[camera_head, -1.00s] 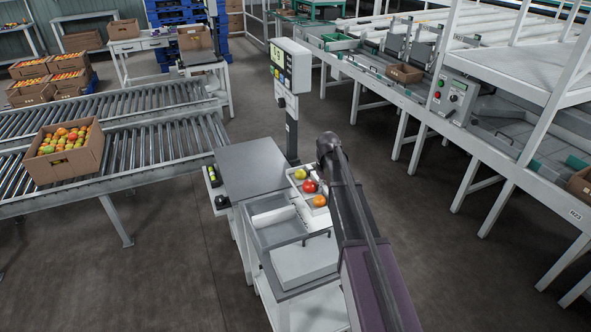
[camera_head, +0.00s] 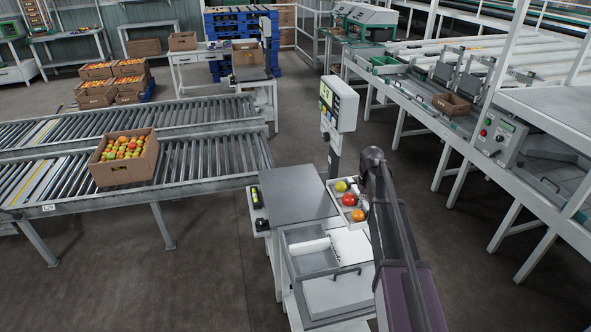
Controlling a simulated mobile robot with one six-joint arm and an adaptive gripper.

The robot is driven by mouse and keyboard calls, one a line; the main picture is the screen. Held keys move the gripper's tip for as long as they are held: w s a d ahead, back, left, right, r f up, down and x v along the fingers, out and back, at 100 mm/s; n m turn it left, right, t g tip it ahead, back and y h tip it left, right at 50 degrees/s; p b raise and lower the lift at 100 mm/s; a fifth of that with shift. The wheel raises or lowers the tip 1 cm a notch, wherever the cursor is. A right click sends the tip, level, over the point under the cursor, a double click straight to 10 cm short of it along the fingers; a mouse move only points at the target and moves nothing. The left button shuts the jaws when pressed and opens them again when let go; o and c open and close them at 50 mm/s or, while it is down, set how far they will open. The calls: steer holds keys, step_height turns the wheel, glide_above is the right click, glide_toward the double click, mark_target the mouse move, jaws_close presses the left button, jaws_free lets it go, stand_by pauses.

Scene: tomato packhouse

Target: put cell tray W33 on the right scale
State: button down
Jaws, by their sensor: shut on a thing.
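A small white tray (camera_head: 332,184) holds three round fruits, one yellow-green, one red and one orange. It is at the right edge of the near bench, beside the grey scale plate (camera_head: 298,190) and not on it. No label is readable, so I cannot confirm it is W33. The scale's white display head (camera_head: 339,105) stands on a post behind the plate. My dark arm passes just right of the tray and covers its right side. My gripper is hidden behind the arm, so its hold on the tray cannot be seen. The plate is bare.
A grey bin (camera_head: 307,258) and a white box (camera_head: 340,297) are in front of the plate. A roller conveyor (camera_head: 215,160) at left carries a cardboard box (camera_head: 115,172) of tomatoes. Another scale post (camera_head: 265,40) stands on the back bench. A sorting line (camera_head: 415,100) runs along the right. Open floor lies between.

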mark_target(365, 201)
step_height(365, 201, up, 16)
steer(key=p, duration=1.4)
steer(key=shift+p, duration=0.4)
steer(key=shift+d+f, duration=0.1)
